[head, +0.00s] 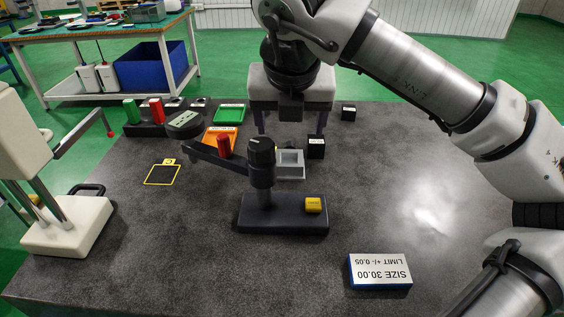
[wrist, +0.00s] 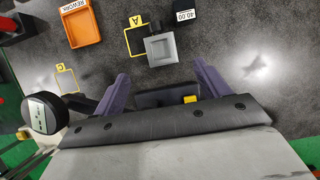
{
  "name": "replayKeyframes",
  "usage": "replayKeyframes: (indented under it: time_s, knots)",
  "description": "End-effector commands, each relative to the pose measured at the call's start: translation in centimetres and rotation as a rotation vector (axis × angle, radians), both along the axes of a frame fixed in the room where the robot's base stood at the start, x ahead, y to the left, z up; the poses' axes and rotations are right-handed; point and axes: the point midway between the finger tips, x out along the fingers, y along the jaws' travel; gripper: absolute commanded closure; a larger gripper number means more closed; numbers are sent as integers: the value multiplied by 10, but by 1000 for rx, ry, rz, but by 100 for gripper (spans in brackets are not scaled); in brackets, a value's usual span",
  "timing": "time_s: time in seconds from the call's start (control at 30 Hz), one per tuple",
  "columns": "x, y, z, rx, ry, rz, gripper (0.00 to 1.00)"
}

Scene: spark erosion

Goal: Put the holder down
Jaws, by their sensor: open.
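The holder, which I take to be the grey square block with a recess (head: 290,163), sits on the dark table behind the gauge stand. It also shows in the wrist view (wrist: 161,47), beside a yellow outline (wrist: 136,41) and partly over its edge. A small dark piece (wrist: 155,29) lies against its far side. My gripper (head: 292,132) is open, its two fingers spread wide with nothing between them. In the wrist view the holder lies just beyond the fingertips (wrist: 160,70), apart from both fingers. How high the fingers are above the table is hard to tell.
A gauge stand (head: 261,178) with a side arm and round dial (head: 185,123) stands close in front. A black 40.00 block (head: 316,148) is right of the holder. An orange tray (wrist: 81,24) is left. A size card (head: 380,272) lies at front right. The table's right side is clear.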

Motion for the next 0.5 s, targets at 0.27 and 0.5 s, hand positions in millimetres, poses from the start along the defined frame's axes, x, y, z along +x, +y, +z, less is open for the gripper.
replayKeyframes:
  time_s: [0.27, 0.5]
  knots:
    - [17, 1, -40, 1, 2, 2, 25]
    - [23, 1, -58, 2, 3, 2, 25]
